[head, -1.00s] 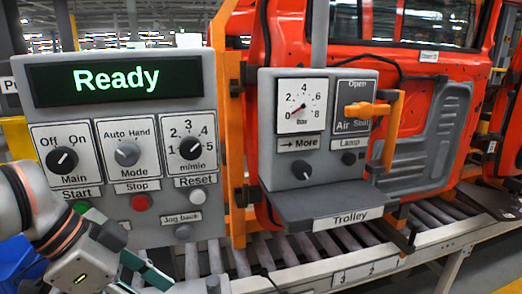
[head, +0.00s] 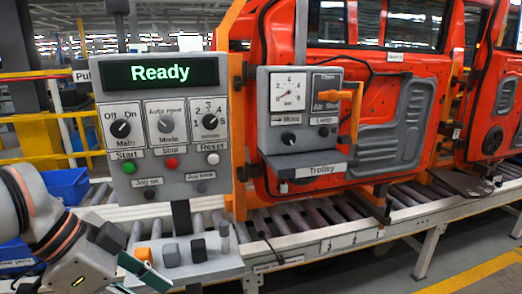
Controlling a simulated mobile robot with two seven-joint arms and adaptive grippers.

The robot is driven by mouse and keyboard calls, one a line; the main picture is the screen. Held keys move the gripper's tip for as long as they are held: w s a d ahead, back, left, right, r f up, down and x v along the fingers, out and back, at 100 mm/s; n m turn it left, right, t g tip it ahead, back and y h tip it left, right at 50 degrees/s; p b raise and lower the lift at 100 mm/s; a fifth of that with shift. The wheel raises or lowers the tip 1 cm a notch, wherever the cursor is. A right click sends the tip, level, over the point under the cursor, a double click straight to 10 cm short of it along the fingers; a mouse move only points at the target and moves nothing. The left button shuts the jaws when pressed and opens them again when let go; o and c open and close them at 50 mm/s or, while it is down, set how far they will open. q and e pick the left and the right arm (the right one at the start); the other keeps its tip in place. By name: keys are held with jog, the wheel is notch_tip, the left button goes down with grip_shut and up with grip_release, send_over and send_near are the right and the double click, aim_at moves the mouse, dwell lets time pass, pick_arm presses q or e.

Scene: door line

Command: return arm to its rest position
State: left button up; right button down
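My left arm comes in from the lower left corner, bent, with its gripper (head: 150,274) low in the picture. The gripper is in front of and below the grey control panel (head: 191,185), near a light tray (head: 218,268) under it. It appears apart from the panel's knobs and buttons. Its dark green fingers are partly cut off and foreshortened, so I cannot tell how wide they stand. Nothing shows clearly in its grasp. My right gripper is not in view.
The panel's screen (head: 151,73) reads Ready. A trolley box (head: 302,110) with a gauge and orange handle hangs by a red car door (head: 400,88). A roller conveyor (head: 330,211) runs below; clear floor lies lower right.

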pick_arm(q)
jog(key=w+d+f+n+t+h, duration=0.1)
jog(key=w+d+f+h, duration=0.2)
jog(key=w+d+f, duration=0.25)
jog(key=w+d+f+n+t, duration=0.1)
jog(key=w+f+n+t, duration=0.2)
jog(key=f, duration=0.4)
jog(key=w+d+f+n+t, duration=0.1)
jog(key=w+f+n+t, duration=0.1)
jog(key=w+f+t, duration=0.3)
jog(key=s+a+f+n+y, duration=0.1)
jog(key=s+a+f+y, duration=0.2)
jog(key=s+a+f, duration=0.2)
jog(key=s+a+f+n+y, duration=0.1)
jog(key=s+a+f+y, duration=0.2)
jog(key=s+f, duration=0.9)
notch_tip(320, 180, down, 7)
jog(key=a, duration=0.2)
jog(key=shift+a+f+n+g, duration=0.2)
jog(key=shift+a+n+g, duration=0.2)
jog(key=shift+s, duration=0.1)
jog(key=shift+c, duration=1.3)
jog(key=shift+s+a, duration=0.1)
